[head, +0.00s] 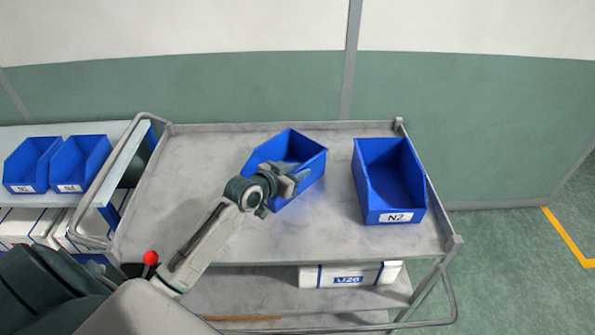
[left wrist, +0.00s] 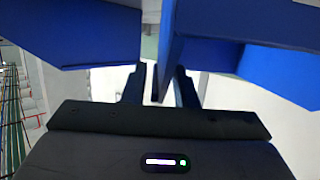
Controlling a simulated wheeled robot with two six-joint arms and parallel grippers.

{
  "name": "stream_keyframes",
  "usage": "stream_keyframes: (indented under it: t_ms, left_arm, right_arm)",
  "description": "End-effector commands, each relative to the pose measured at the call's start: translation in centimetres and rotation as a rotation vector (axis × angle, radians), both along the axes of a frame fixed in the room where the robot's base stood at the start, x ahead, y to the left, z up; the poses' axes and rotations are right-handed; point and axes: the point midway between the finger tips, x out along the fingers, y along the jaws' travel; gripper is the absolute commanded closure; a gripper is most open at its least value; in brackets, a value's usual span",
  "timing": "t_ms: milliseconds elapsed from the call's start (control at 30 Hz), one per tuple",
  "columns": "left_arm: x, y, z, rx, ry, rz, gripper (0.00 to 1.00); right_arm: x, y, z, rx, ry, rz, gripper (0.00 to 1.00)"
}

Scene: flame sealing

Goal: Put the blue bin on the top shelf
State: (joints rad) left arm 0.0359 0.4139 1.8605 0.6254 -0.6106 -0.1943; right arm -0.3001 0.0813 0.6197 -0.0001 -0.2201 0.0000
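A blue bin (head: 302,148) stands turned at an angle on the top of the grey cart (head: 190,150). My left gripper (head: 292,178) is at the bin's near side and hides part of it. In the left wrist view, the two dark fingers (left wrist: 158,88) stand apart, with a blue bin wall (left wrist: 168,35) reaching down between them. Light gaps show beside the wall, so the fingers look open around it. A second blue bin (head: 390,180), labelled N2, stands at the cart's right end. My right gripper is not in view.
A shelf unit (head: 115,130) at the left holds two blue bins (head: 30,165) (head: 80,163) on its top, with white boxes below. The cart has a raised rim and a rail on its left. A white box (head: 345,276) lies on its lower shelf.

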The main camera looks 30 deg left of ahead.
Motion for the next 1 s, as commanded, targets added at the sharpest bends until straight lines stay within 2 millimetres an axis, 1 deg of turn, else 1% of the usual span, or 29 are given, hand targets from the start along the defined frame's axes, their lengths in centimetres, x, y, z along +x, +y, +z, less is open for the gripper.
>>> stream_keyframes:
  t_ms: [200,300,367,467,700,900,1000]
  left_arm:
    - [0.0,0.0,0.0,0.000,0.000,0.000,0.75]
    - [0.0,0.0,0.4,0.000,-0.001,0.000,0.75]
    - [-0.5,0.2,0.3,0.001,0.000,0.000,0.75]
    - [-1.8,0.5,0.6,0.005,0.000,-0.001,0.75]
    - [-6.0,1.4,1.9,0.006,0.002,-0.005,0.75]
    - [-8.8,2.1,2.9,0.005,0.002,-0.005,0.75]
    - [-9.8,2.5,3.3,0.007,0.002,0.001,0.75]
  right_arm:
    - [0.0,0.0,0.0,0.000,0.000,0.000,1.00]
    - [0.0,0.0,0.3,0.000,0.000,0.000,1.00]
    - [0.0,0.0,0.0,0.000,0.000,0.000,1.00]
    - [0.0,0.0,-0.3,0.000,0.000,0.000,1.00]
    - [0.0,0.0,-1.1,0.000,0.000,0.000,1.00]
    - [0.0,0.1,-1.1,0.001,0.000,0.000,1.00]
    - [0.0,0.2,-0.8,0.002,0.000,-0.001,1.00]
